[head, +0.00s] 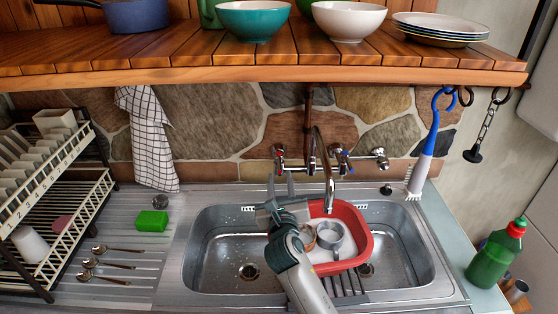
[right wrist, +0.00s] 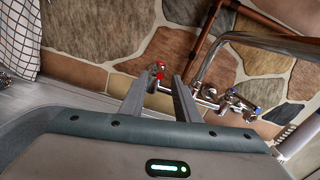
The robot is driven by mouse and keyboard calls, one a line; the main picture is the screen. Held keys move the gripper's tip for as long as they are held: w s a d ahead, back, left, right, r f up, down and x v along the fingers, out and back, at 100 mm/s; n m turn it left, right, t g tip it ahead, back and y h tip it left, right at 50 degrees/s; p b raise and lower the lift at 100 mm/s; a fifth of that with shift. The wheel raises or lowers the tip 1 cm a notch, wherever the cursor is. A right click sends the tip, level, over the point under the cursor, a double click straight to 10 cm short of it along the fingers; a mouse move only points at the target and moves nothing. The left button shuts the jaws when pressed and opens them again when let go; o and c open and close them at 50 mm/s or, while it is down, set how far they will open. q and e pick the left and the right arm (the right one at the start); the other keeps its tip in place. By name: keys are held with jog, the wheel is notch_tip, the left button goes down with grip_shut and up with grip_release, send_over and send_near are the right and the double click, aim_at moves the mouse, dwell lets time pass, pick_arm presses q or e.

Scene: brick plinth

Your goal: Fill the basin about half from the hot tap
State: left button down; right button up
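The red basin (head: 362,225) sits in the sink, with a white inside and cups (head: 330,235) in it. The curved spout (head: 326,165) hangs over the basin; I see no clear stream of water from it. The red-marked hot tap (head: 279,152) is on the wall left of the spout, and it also shows in the right wrist view (right wrist: 159,68). My right gripper (head: 280,180) is open and empty, its fingers pointing at the hot tap. In the right wrist view the tap appears between the fingertips (right wrist: 160,82), seemingly beyond them. My left gripper is out of view.
The blue-marked tap (head: 345,158) is right of the spout. A green sponge (head: 152,221), spoons (head: 105,264) and a dish rack (head: 55,230) are at the left. A brush (head: 422,165) and green bottle (head: 497,255) are at the right. A wooden shelf (head: 270,76) overhangs the sink.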

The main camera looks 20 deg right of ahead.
aim_at(279, 158)
jog(key=p+x, duration=0.1)
jog(key=x, duration=0.7)
jog(key=shift+w, duration=0.2)
grip_shut()
